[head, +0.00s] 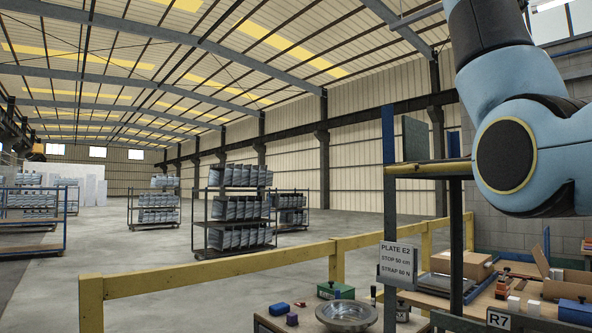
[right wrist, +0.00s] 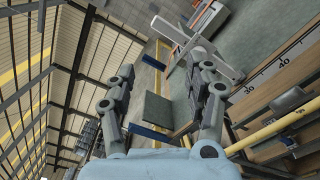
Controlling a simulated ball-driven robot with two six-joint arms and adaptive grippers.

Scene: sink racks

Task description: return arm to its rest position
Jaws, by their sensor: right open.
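My right arm (head: 520,130) is raised across the upper right of the head view, close to the camera. Its gripper lies outside that view. In the right wrist view my right gripper (right wrist: 165,72) is open, with its two grey fingers wide apart and nothing held between them. A dark grey-green panel (right wrist: 157,111) shows behind the gap between the fingers; I cannot tell its distance. My left gripper is in neither view.
A yellow rail (head: 210,265) crosses the front. A post frame with a yellow-black bar (head: 428,170) and a PLATE E2 sign (head: 397,263) stands near my arm. A metal bowl (head: 346,314) and boxes (head: 462,264) are on benches. Racks (head: 232,210) stand beyond; the floor between is clear.

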